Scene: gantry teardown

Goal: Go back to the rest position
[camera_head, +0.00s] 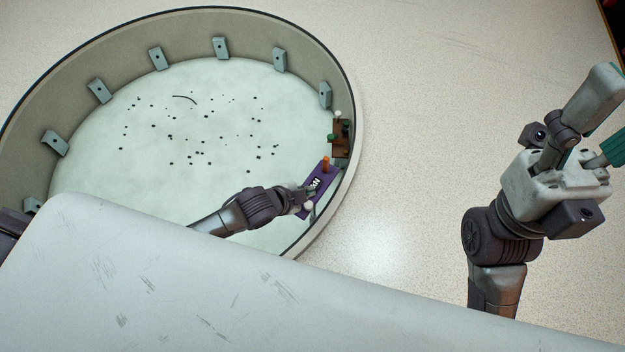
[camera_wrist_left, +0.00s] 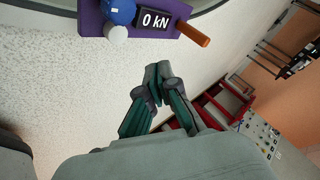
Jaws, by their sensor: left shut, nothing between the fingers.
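My left gripper (camera_head: 304,192) reaches in from the lower left in the head view, over the right side of the round pit. In the left wrist view its two fingers (camera_wrist_left: 157,82) are together with nothing between them. A purple panel (camera_head: 331,177) lies by the gripper's tip in the head view; I cannot tell if they touch. In the left wrist view the panel (camera_wrist_left: 180,22) is apart from the fingers. My right gripper (camera_head: 600,115) is at the right edge of the head view, over the pale floor, its fingertips partly cut off.
The panel carries a "0 kN" display (camera_wrist_left: 157,19), an orange handle (camera_wrist_left: 193,33) and a blue knob (camera_wrist_left: 119,10). A brown block (camera_head: 341,139) sits on the pit's right wall. Grey brackets (camera_head: 220,47) line the pit rim. A red frame (camera_wrist_left: 222,105) shows in the left wrist view.

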